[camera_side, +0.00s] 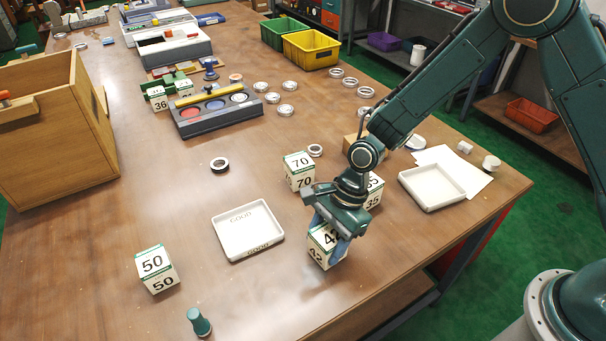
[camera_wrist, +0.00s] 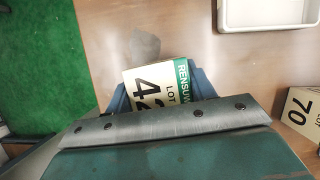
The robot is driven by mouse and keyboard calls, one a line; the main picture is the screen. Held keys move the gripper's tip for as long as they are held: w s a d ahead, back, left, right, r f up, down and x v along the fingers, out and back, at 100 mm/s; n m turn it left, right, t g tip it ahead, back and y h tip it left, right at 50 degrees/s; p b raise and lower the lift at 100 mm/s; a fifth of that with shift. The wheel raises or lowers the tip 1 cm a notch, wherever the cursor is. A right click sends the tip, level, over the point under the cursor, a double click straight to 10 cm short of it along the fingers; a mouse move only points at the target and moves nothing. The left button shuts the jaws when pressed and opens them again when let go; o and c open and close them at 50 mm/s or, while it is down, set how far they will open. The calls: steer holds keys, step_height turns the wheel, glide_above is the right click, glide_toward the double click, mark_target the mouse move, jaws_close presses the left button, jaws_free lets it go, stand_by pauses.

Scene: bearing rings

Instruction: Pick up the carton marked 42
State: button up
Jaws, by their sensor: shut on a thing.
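The carton marked 42 (camera_side: 322,250) is a small cream box with a green band, near the front right part of the table. The gripper also shows in the wrist view (camera_wrist: 162,97). The carton's lower edge is close to the table; I cannot tell whether it touches.
The 70 carton (camera_side: 299,172) and 35 carton (camera_side: 373,192) stand close behind. The GOOD tray (camera_side: 247,230) is left, empty. The 50 carton (camera_side: 157,269) and a green peg (camera_side: 199,322) are farther left. Another white tray (camera_side: 432,186) is right. The table's front edge is near.

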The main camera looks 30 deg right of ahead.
mark_target(325, 234)
step_height(325, 234, up, 20)
stand_by(0.7)
steer(key=shift+w, duration=0.1)
stand_by(0.5)
